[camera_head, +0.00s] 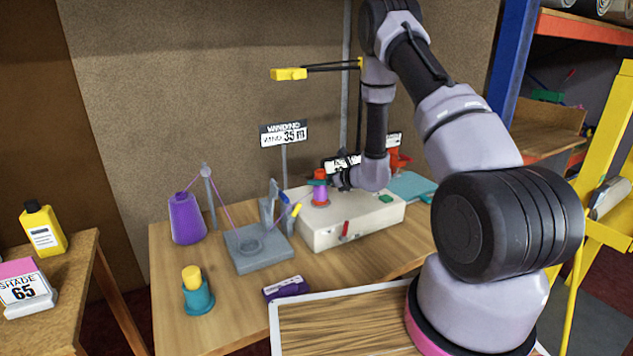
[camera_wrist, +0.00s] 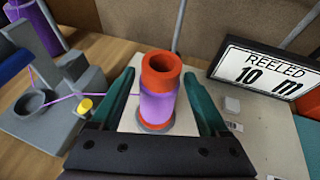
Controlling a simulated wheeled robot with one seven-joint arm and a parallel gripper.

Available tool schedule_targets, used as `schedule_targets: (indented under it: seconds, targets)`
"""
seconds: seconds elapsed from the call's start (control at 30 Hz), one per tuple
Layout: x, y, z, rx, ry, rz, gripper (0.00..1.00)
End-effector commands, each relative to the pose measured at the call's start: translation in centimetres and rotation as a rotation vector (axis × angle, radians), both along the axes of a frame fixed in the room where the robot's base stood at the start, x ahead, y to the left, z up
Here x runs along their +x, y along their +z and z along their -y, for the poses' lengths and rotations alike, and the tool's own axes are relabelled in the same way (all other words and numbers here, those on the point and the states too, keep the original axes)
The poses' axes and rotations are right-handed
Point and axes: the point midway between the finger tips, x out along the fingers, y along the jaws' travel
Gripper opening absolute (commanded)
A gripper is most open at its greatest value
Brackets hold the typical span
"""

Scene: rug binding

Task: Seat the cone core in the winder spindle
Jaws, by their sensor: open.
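The cone core (camera_head: 320,190) is an orange-red tube wound with purple yarn. It stands upright on the pale winder box (camera_head: 345,230), above a grey disc (camera_wrist: 153,127) in the wrist view. The core (camera_wrist: 158,100) shows its hollow top there; the spindle itself is hidden, so I cannot tell how deep it sits. My gripper (camera_wrist: 158,78) is open, with one teal finger on each side of the core. Gaps show between fingers and core. In the head view my gripper (camera_head: 330,177) reaches in from the right at the core's height.
Purple yarn runs from the purple cone (camera_head: 186,218) over a post and the grey guide stand (camera_head: 258,250) to the core. A "REELED 10 m" display (camera_wrist: 268,75) stands close right. A "WIND 35 m" sign (camera_head: 283,134) stands behind. A teal-yellow bottle (camera_head: 198,292) is at front left.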

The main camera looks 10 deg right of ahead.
Motion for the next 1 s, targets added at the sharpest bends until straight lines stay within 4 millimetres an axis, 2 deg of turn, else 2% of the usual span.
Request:
schedule_targets:
  seconds: [0.1, 0.3, 0.47, 0.57, 0.67, 0.77, 0.8, 0.9, 1.0]
  targets:
    - [-2.1, 1.1, 1.5, 0.0, -0.002, -0.001, 0.78]
    - [-5.1, 2.6, 3.4, 0.0, -0.002, -0.001, 0.78]
    - [-6.5, 3.2, 4.2, 0.0, 0.0, 0.0, 0.78]
    - [-6.8, 4.3, 3.9, -0.001, 0.024, 0.012, 0.78]
    - [-7.3, 7.5, 2.3, -0.012, 0.111, 0.048, 0.78]
    - [-8.7, 12.6, -0.4, -0.047, 0.266, 0.109, 0.78]
    - [-9.7, 14.8, -1.5, -0.069, 0.339, 0.136, 0.78]
    - [-12.9, 19.9, -4.0, -0.151, 0.526, 0.208, 0.78]
    - [-16.6, 23.9, -5.5, -0.262, 0.699, 0.278, 0.78]
